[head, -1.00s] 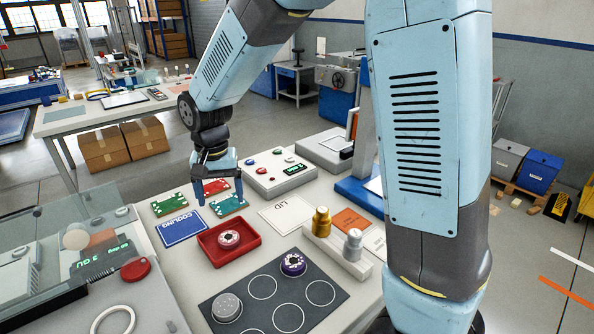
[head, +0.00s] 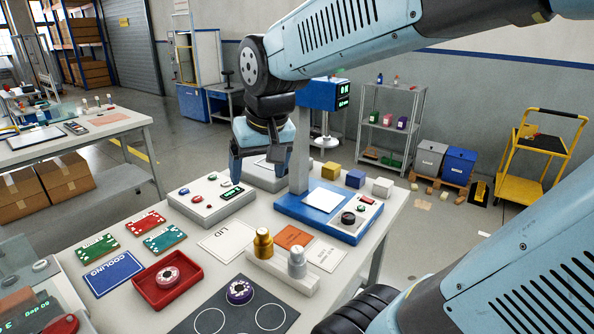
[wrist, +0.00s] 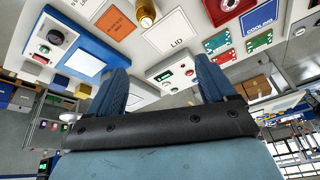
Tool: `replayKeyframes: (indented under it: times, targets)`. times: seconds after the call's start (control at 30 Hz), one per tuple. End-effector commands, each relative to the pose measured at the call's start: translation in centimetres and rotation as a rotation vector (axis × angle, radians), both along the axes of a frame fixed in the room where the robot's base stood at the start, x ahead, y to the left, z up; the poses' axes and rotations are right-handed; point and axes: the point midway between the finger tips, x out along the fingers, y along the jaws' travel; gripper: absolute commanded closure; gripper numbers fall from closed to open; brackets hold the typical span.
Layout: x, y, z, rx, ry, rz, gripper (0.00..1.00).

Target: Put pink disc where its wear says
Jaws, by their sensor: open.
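The pink disc (head: 168,277), with a white patterned centre, lies in a red tray (head: 138,284) near the front left of the table. My gripper (head: 266,178) is open and empty, pointing down above the back of the table, between the grey control box and the blue press stand, well away from the disc. In the wrist view its two fingers (wrist: 163,85) stand apart with nothing between them. The red tray (wrist: 224,12) shows partly at the top of the wrist view. A blue COOLING card (head: 113,273), a LID card (head: 227,241) and an orange card (head: 294,237) lie flat.
A purple disc (head: 240,291) sits on a dark ringed mat (head: 212,304). A holder with brass (head: 263,243) and silver (head: 297,262) weights stands right of it. A grey control box (head: 211,200), blue press stand (head: 318,207), coloured boards (head: 165,238) and several small blocks (head: 355,178) surround my gripper.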

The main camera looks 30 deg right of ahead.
Motion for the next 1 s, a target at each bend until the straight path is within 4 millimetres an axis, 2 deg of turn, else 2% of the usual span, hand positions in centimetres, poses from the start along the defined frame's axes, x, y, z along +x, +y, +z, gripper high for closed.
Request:
replayKeyframes:
  times: [0.03,0.2,0.4,1.0]
  targets:
    - [-1.1,-1.0,0.4,-0.004,-0.026,-0.005,0.16]
    - [-4.3,-3.4,1.1,-0.03,-0.092,0.0,0.16]
    - [-6.4,-4.5,1.3,-0.054,-0.132,0.004,0.16]
    - [-6.7,-4.7,1.2,-0.057,-0.138,0.006,0.16]
